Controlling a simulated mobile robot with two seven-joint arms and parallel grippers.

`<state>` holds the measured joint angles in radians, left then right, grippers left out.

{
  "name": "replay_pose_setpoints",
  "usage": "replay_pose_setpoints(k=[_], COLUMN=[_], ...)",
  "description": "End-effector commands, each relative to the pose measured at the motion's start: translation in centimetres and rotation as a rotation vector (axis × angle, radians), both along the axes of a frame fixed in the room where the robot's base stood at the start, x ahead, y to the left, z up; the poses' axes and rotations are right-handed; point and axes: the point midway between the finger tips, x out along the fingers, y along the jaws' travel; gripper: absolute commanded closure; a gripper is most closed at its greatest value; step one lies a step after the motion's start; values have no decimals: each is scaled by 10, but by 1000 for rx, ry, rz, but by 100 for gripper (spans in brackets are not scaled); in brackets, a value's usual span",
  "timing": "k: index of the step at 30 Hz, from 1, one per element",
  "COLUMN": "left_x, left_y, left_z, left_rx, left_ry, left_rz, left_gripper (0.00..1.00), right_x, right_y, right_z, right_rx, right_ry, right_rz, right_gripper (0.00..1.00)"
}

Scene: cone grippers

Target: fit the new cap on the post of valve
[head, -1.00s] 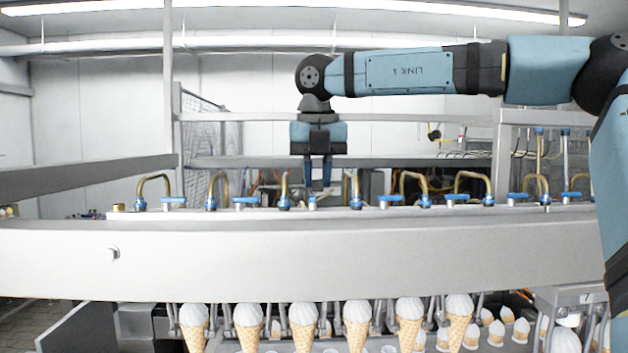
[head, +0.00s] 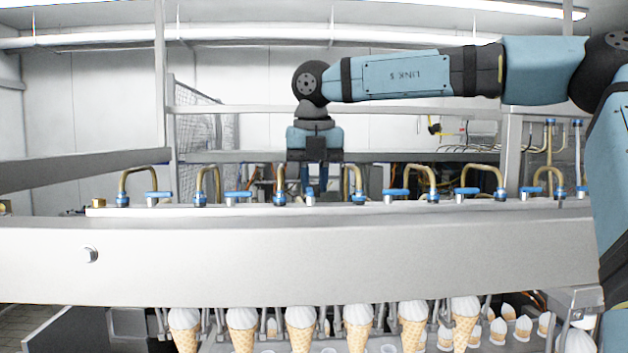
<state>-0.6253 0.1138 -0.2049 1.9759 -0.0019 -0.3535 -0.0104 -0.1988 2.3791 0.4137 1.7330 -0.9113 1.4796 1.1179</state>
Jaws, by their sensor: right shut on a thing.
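A row of valves with blue caps stands on top of the long steel beam (head: 320,250). Near the middle, one valve has a short grey post (head: 310,200) with a narrow blue piece (head: 310,191) at its top, perhaps the new cap. My right gripper (head: 314,188) points straight down over this post, its fingertips right at or just behind the blue piece. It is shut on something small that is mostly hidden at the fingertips. I cannot tell whether the cap touches the post. My left gripper is not in view.
Brass bent pipes (head: 355,180) with blue collars stand close on both sides of the post. Other blue handles (head: 396,193) line the beam. Ice cream cones (head: 358,325) hang below it. A grey rail (head: 420,157) runs behind my gripper.

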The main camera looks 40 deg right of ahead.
Motion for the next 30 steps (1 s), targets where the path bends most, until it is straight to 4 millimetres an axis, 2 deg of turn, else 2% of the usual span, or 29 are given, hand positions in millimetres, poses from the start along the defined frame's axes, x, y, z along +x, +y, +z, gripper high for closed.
replay_pose_setpoints(k=[9, 15, 30], left_x=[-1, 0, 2], left_y=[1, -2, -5], left_z=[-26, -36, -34], left_rx=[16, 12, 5], left_ry=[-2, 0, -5], left_rz=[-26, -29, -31], left_gripper=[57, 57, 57], right_x=[0, 0, 0], right_y=[0, 0, 0], right_z=[-33, -48, -51], right_rx=[-1, 0, 0], right_ry=[1, 0, 0], right_rz=[1, 0, 0], right_gripper=[100, 100, 100])
